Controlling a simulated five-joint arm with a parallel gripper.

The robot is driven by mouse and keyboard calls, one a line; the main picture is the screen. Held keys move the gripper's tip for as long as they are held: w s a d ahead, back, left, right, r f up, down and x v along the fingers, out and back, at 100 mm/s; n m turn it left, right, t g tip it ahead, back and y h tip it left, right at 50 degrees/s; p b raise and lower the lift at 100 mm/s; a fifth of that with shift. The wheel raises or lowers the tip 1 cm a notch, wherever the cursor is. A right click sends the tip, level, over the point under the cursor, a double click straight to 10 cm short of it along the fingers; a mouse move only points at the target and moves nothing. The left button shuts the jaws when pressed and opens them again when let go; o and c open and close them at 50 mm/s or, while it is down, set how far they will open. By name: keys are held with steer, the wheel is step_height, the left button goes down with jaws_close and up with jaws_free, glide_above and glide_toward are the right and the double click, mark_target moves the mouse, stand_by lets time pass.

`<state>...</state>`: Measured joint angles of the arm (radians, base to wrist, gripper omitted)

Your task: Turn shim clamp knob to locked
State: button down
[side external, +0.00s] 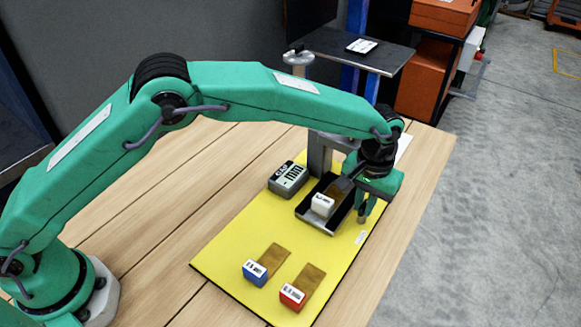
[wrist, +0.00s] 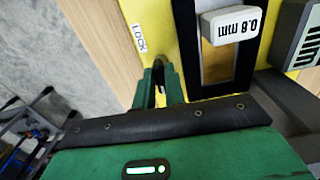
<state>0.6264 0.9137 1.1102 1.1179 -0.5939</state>
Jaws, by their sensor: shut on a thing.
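My gripper (side external: 362,207) points down at the right edge of the yellow mat, beside the dark clamp fixture (side external: 302,213). It is shut on the shim clamp knob (side external: 361,218), and only a small brownish part shows below the fingers. In the wrist view the fingers (wrist: 160,85) are close together and largely hide the knob, so its turn angle cannot be told. A white "LOCK" label (wrist: 139,38) lies on the mat a little beyond the fingers. A shim with a white 0.8 mm tag (wrist: 232,25) lies in the fixture; it also shows in the side view (side external: 322,205).
A blue-tagged shim (side external: 255,272) and a red-tagged shim (side external: 292,296) lie at the front of the yellow mat (side external: 225,261). A grey gauge box (side external: 288,179) stands left of the fixture. A grey post (side external: 320,155) rises behind it. The mat between is clear.

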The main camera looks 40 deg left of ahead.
steer(key=m, duration=0.4)
steer(key=shift+a+m, duration=0.1)
steer(key=shift+m, duration=0.2)
steer(key=m, duration=0.4)
steer(key=shift+w+a+m, duration=0.1)
steer(key=shift+m, duration=0.2)
steer(key=m, duration=0.4)
steer(key=shift+w, duration=0.1)
steer(key=m, duration=0.4)
steer(key=shift+w+r, duration=0.1)
steer(key=shift+m, duration=0.3)
steer(key=c, duration=1.5)
jaws_free()
steer(key=shift+o, duration=0.2)
